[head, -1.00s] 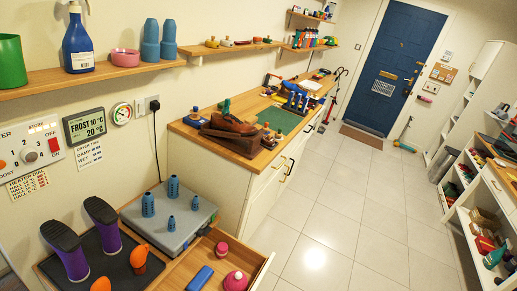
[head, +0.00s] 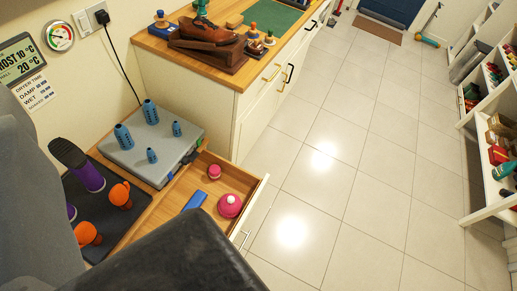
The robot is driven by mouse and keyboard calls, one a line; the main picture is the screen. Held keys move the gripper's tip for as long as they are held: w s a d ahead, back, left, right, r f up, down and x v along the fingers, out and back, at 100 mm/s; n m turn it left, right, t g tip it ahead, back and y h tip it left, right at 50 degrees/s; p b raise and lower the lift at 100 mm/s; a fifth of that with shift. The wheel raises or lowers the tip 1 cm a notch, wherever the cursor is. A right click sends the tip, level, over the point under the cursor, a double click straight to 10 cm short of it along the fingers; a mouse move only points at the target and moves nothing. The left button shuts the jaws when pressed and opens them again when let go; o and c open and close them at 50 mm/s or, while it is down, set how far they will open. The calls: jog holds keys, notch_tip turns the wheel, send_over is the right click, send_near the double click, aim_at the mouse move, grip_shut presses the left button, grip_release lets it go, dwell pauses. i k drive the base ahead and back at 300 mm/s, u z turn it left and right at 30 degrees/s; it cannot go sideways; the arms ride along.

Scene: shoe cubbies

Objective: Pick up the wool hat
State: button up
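A round pink thing with a pale knob on top (head: 229,205), which looks like the wool hat, lies in the open wooden drawer (head: 250,184) at lower centre. A smaller pink thing (head: 214,171) sits behind it in the same drawer, and a blue block (head: 195,201) lies to its left. Large dark grey parts of my own arm cover the left edge and bottom of the view and hide the front of the drawer. My gripper's fingertips do not show.
Left of the drawer, a grey case (head: 150,158) carries several blue pegs. Purple boots and orange things stand on a dark mat (head: 109,206). A wooden-topped cabinet (head: 190,52) is behind. The tiled floor (head: 340,190) to the right is clear, with shelves (head: 480,215) at the far right.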

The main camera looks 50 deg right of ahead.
aim_at(230, 205)
jog(key=z, duration=1.45)
jog(key=i, duration=1.1)
